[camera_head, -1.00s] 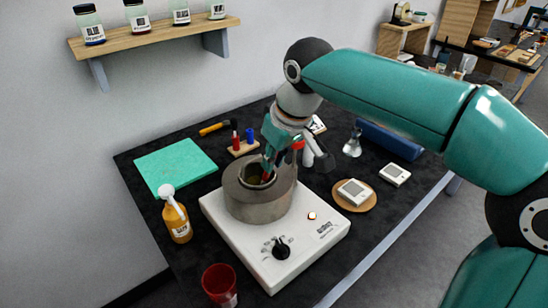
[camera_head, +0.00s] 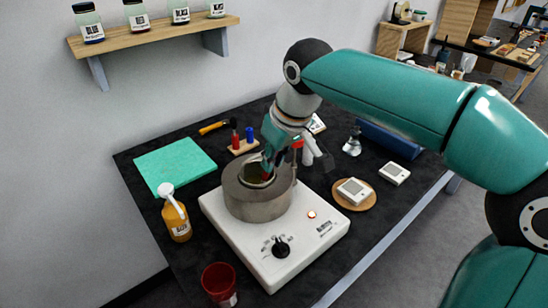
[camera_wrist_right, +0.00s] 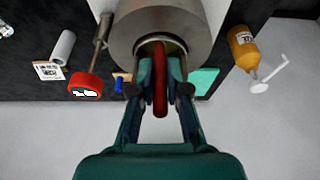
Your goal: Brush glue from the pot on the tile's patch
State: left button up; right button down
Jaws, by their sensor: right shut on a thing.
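My right gripper (camera_head: 268,160) is over the grey metal pot (camera_head: 256,203), at its opening. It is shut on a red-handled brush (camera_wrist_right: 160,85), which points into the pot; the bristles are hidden. The pot (camera_wrist_right: 152,18) also shows at the top of the right wrist view. A white tile (camera_head: 353,190) with a grey patch lies on a round wooden board (camera_head: 368,205), to the right of the pot. A similar white piece (camera_head: 396,174) lies on the table beyond it. My left gripper is not in view.
The pot stands on a white hot plate (camera_head: 282,271). A red-topped rod (camera_wrist_right: 86,86) rises close beside the gripper. A teal mat (camera_head: 175,163), an orange bottle (camera_head: 179,225), a red cup (camera_head: 219,283) and a small rack (camera_head: 242,148) stand around. The front right table edge is clear.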

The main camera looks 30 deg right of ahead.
dwell(0.3)
notch_tip(320, 180, up, 7)
jog(key=p, duration=0.6)
jog(key=shift+p, duration=0.35)
jog(key=shift+f, duration=0.1)
dwell(0.5)
